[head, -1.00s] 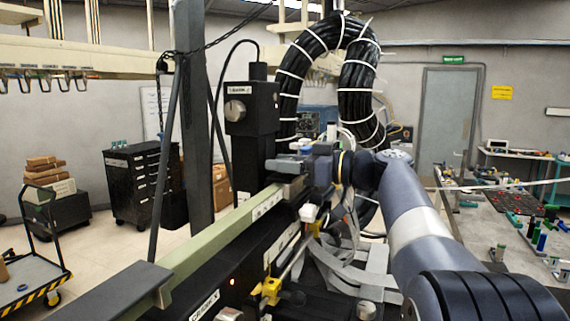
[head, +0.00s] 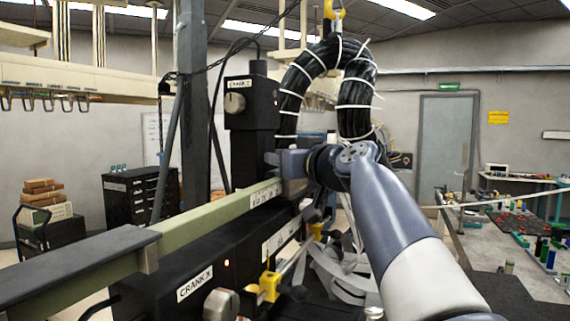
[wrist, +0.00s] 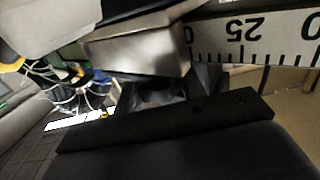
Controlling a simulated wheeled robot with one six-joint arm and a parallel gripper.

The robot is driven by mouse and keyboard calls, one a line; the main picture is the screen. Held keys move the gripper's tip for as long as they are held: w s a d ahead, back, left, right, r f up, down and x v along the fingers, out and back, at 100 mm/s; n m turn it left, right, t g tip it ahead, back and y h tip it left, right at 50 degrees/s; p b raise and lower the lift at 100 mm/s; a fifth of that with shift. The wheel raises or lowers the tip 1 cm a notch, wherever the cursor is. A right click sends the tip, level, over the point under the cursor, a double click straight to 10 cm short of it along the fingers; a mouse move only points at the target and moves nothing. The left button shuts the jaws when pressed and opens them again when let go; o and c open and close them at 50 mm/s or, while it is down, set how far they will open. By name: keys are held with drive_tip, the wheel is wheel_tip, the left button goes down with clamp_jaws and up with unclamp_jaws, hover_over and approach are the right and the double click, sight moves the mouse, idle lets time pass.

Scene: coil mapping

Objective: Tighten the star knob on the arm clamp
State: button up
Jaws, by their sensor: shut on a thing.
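The long green arm (head: 190,222) of the rig runs from lower left to the middle, with a white scale (head: 265,194) on its side. The scale also shows large in the wrist view (wrist: 255,35). My gripper (head: 277,163) is at the far end of this scale, at the black column. In the wrist view my gripper (wrist: 165,92) has its dark fingers shut just under a bare metal block (wrist: 140,50) beside the scale, apparently part of the arm clamp. The star knob's shape cannot be made out; the fingers and block hide what is held.
The black column (head: 250,130) with a crank knob stands close behind my gripper. A thick cable loop (head: 290,90) hangs behind my wrist. A black rail marked CRANK X (head: 195,284) and a yellow clamp (head: 268,287) lie below. A grey post (head: 190,100) stands left.

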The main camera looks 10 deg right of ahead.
drive_tip(key=shift+m+h+p, duration=0.8)
drive_tip(key=shift+h+p, duration=0.2)
drive_tip(key=m+h+p, duration=0.1)
drive_tip(key=h+p, duration=0.1)
drive_tip(key=p, duration=0.2)
drive_tip(key=shift+w+t, duration=0.1)
drive_tip(key=shift+t, duration=0.3)
drive_tip(key=m+h+p, duration=0.1)
drive_tip(key=p, duration=0.4)
drive_tip(key=shift+f, duration=0.15)
drive_tip(key=o, duration=1)
drive_tip(key=shift+d, duration=0.15)
drive_tip(key=shift+r, duration=0.25)
drive_tip(key=b, duration=0.4)
drive_tip(key=shift+d+f, duration=0.15)
drive_tip(key=shift+f, duration=0.25)
drive_tip(key=n+y+b, duration=0.1)
drive_tip(key=y+b, duration=0.1)
drive_tip(key=b, duration=0.3)
drive_tip(key=shift+f, duration=0.1)
